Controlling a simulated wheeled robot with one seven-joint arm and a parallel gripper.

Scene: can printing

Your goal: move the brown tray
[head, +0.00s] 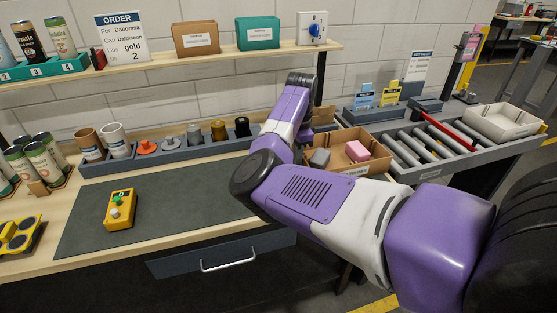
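The brown tray (340,140) is an open, shallow box to the right of the workbench's grey mat. It stands beside the roller conveyor and has a white label on its front wall. A grey block (319,158) and a pink block (357,151) lie in it. My purple and white arm reaches in from the lower right and bends up in front of the tray's left part, hiding it. My gripper cannot be made out, so its fingers and anything in them are hidden.
A roller conveyor (425,140) with a red bar across it holds a cream tray (503,122) at its right end. A yellow button box (120,208) sits on the dark mat (180,205). Cans, spools and a shelf (200,60) line the back.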

